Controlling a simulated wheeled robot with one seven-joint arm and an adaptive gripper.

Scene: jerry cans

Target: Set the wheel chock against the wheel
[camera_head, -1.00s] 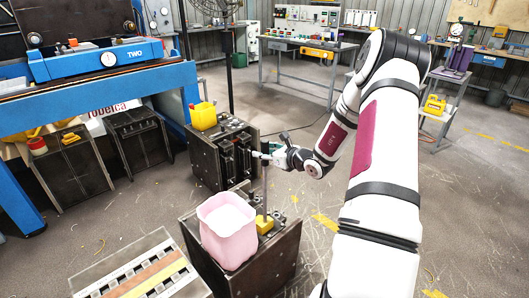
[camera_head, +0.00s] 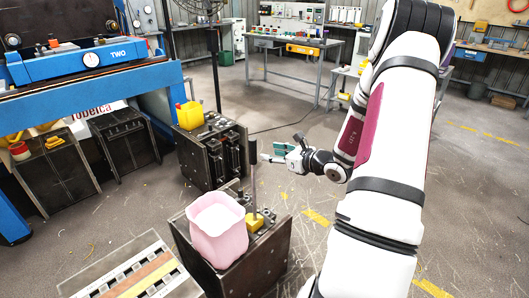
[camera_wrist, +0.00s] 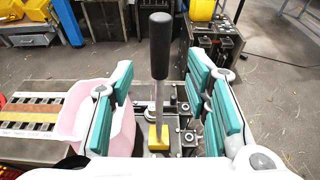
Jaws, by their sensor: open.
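A yellow block (camera_head: 256,221) with an upright rod and black grip (camera_head: 253,158) stands on a dark metal block (camera_head: 262,262); it may be the chock, but I cannot tell. The yellow block (camera_wrist: 158,137) and black grip (camera_wrist: 160,45) also show in the wrist view. My gripper (camera_head: 268,157) is open and empty, just right of the grip in the head view. In the wrist view my gripper (camera_wrist: 160,80) has its teal fingers spread left and right of the grip in the picture, not touching it. I cannot make out any wheel.
A pink open container (camera_head: 218,232) stands left of the rod on the same metal block. A yellow can (camera_head: 190,115) sits on another dark block (camera_head: 213,155) behind. A striped tray (camera_head: 135,275) lies front left. The floor to the right is clear.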

